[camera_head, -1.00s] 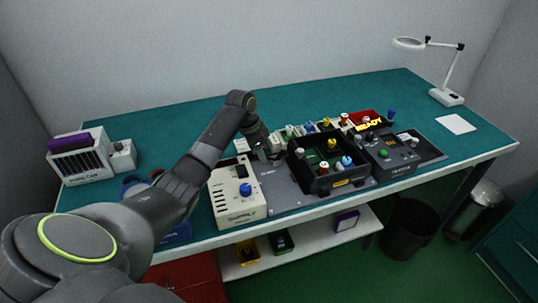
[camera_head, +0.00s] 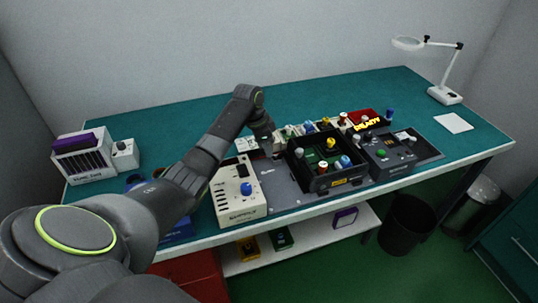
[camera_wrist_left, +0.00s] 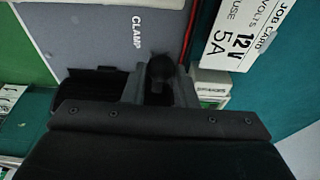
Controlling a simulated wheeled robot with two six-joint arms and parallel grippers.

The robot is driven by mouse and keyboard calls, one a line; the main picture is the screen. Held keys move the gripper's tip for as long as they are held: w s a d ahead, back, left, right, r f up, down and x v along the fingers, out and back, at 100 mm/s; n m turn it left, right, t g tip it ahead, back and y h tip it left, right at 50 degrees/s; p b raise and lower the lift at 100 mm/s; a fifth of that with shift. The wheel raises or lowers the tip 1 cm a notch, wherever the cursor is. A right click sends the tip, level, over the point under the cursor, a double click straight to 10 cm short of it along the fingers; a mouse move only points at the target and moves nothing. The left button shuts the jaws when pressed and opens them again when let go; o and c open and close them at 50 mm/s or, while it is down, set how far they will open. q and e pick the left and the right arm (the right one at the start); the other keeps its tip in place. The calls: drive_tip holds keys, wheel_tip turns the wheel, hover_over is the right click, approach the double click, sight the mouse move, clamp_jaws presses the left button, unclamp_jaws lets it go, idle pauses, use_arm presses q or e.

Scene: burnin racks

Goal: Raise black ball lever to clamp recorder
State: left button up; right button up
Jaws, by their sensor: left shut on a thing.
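The black ball lever (camera_wrist_left: 160,70) shows in the left wrist view as a dark round knob beside the printed word CLAMP on the grey panel (camera_wrist_left: 95,30). My left gripper (camera_wrist_left: 158,85) is shut on it, one finger on each side. In the head view my left gripper (camera_head: 276,148) is low over the back left part of the grey panel (camera_head: 285,190), left of a black open tray (camera_head: 303,169). The lever is hidden there by the gripper. I cannot make out the recorder for certain. My right gripper is not in view.
A cream supply box (camera_head: 239,200) with a blue knob stands left of the panel. Several coloured knobs and a dark control box (camera_head: 393,162) stand to the right. In the wrist view a job card (camera_wrist_left: 245,30) and a red cable (camera_wrist_left: 190,35) lie close by.

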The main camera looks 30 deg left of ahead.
sight(282, 153)
use_arm(q)
drive_tip(key=shift+w+d+r, duration=0.25)
drive_tip(key=shift+w+r, duration=0.05)
drive_tip(key=shift+r, duration=0.05)
drive_tip(key=shift+w+d+r+p, duration=0.15)
drive_tip(key=shift+w+d+p, duration=0.3)
drive_tip(key=shift+c, duration=0.2)
drive_tip(key=shift+w+d, duration=0.1)
drive_tip(key=shift+w, duration=0.05)
clamp_jaws()
drive_tip(key=shift+w+d, duration=0.25)
drive_tip(key=shift+w, duration=0.05)
drive_tip(key=shift+w+d, duration=0.35)
drive_tip(key=shift+w, duration=0.1)
drive_tip(key=o, duration=0.8)
unclamp_jaws()
drive_tip(key=shift+c, duration=0.2)
